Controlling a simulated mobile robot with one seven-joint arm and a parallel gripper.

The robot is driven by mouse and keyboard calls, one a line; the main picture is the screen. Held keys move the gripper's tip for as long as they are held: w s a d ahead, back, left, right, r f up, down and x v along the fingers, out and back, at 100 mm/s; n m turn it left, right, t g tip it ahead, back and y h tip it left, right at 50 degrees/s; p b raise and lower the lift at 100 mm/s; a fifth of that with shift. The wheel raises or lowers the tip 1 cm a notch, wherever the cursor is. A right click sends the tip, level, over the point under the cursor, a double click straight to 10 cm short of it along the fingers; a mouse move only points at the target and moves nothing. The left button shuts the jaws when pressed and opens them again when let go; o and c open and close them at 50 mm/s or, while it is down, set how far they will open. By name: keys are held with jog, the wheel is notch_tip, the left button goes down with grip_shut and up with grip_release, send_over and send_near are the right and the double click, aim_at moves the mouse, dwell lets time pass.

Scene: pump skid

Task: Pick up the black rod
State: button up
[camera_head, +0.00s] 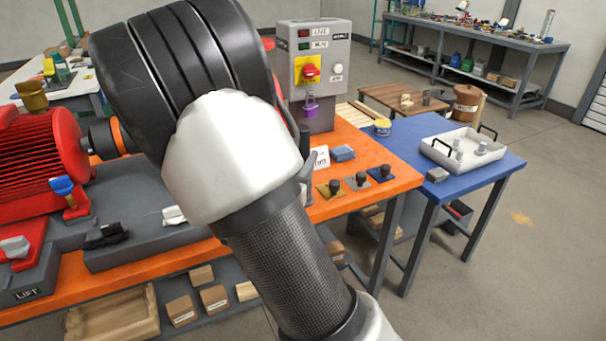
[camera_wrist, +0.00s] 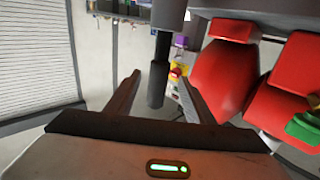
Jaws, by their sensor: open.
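A black rod (camera_wrist: 157,84) shows in the wrist view, running down from a grey block at the top edge. Its lower end appears between the two fingers of my gripper (camera_wrist: 161,77). My gripper is open, with a gap on each side of the rod in the picture. I see no contact, and I cannot tell how far the rod is in depth from the fingertips. In the head view my arm covers the middle of the bench, and I cannot make out the gripper or the rod there.
Red parts (camera_wrist: 225,66) stand right of the fingers in the wrist view. The orange bench (camera_head: 395,180) carries a red motor (camera_head: 38,155) and a grey switch box (camera_head: 315,66). A blue table (camera_head: 480,180) with a white tray (camera_head: 440,150) stands to the right. Open floor lies beyond it.

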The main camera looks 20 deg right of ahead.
aim_at(301, 150)
jog(key=x, duration=0.4)
jog(key=shift+d+r, duration=0.2)
jog(key=shift+r, duration=0.15)
grip_shut()
